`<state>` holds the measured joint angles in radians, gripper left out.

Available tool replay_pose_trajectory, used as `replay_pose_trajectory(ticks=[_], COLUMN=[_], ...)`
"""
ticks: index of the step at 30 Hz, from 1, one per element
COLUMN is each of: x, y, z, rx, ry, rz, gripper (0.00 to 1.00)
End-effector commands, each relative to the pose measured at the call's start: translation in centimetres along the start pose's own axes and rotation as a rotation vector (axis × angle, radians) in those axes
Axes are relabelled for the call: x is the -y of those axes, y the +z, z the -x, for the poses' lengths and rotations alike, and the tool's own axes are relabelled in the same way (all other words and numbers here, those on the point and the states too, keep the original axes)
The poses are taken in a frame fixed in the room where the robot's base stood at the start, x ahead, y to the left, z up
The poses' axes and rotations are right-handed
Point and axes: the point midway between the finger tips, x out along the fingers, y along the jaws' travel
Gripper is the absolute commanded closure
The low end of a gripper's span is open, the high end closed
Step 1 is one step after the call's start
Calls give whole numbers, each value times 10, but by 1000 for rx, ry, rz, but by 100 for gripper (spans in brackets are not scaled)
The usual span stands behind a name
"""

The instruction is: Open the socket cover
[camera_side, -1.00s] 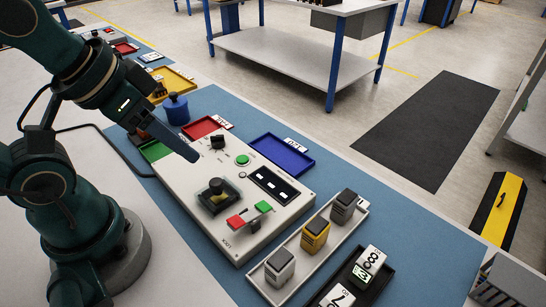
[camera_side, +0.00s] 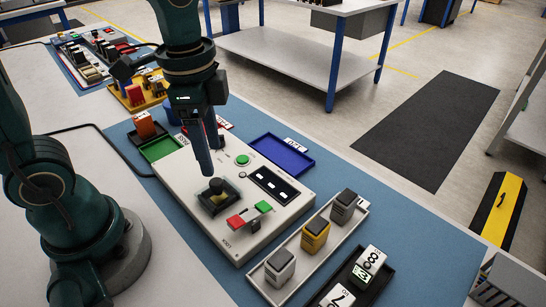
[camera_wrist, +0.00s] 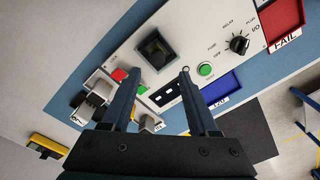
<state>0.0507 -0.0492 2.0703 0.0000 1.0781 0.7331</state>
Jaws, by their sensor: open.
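A pale control panel (camera_side: 190,208) lies on the blue mat. It carries a dark square housing with a knob-like part (camera_side: 217,193), also seen in the wrist view (camera_wrist: 155,48). Near its front are a red piece (camera_side: 236,221) and a green piece (camera_side: 263,206), which also show in the wrist view as red (camera_wrist: 119,75) and green (camera_wrist: 141,90). I cannot tell which part is the socket cover. My gripper (camera_wrist: 161,78) is open and empty, pointing down above the panel. In the side view its fingers (camera_side: 207,165) appear just behind the dark housing; contact is not visible.
The panel also has a green button (camera_side: 242,160), a dark slotted window (camera_side: 271,185) and a rotary knob (camera_wrist: 238,43). A blue tray (camera_side: 283,156) lies behind it. A pale tray with several blocks (camera_side: 317,238) and a black tray (camera_side: 376,289) stand to the right.

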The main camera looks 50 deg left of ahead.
Motion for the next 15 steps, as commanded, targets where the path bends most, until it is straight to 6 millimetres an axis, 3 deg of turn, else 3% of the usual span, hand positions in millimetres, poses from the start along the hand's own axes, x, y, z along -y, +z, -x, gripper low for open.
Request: replay_pose_trajectory(ticks=[15], x=[-4], y=[2], z=[-50], rx=[36], ry=[32], rz=[-2], gripper=[40])
